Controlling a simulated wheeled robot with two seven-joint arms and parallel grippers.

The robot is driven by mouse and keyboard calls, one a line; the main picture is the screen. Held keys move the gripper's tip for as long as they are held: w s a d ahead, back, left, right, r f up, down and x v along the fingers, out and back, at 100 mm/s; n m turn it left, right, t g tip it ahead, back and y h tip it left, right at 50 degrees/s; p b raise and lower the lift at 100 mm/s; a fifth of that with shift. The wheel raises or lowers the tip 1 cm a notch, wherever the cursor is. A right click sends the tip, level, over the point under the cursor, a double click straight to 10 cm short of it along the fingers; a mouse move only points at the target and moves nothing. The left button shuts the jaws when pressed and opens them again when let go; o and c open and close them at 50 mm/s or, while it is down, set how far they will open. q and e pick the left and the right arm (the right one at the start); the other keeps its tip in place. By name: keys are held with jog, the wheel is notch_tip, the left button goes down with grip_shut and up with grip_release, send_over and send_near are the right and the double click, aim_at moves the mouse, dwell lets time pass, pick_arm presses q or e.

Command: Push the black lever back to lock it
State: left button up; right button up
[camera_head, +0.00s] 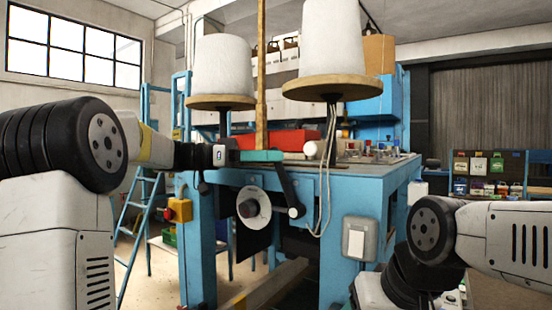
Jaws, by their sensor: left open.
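A black lever (284,186) slants down in front of the blue machine (345,185), with a pale round knob at its lower end. Its upper end is near a teal bar (262,156). My left gripper (236,154) is open, to the left of the lever at about the height of its upper end. I cannot tell whether it touches the bar or lever. Its fingers are hard to make out against the machine. My right arm is at the lower right, and its gripper is not visible.
Two large white thread cones (331,40) (222,68) stand on round wooden discs above the machine. A white disc (254,206) sits below and left of the lever. Cables hang to its right. A grey switch box (359,238) and a yellow button box (179,210) are on the frame.

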pick_arm(q)
jog(key=shift+d, duration=0.65)
grip_shut()
dwell(1.0)
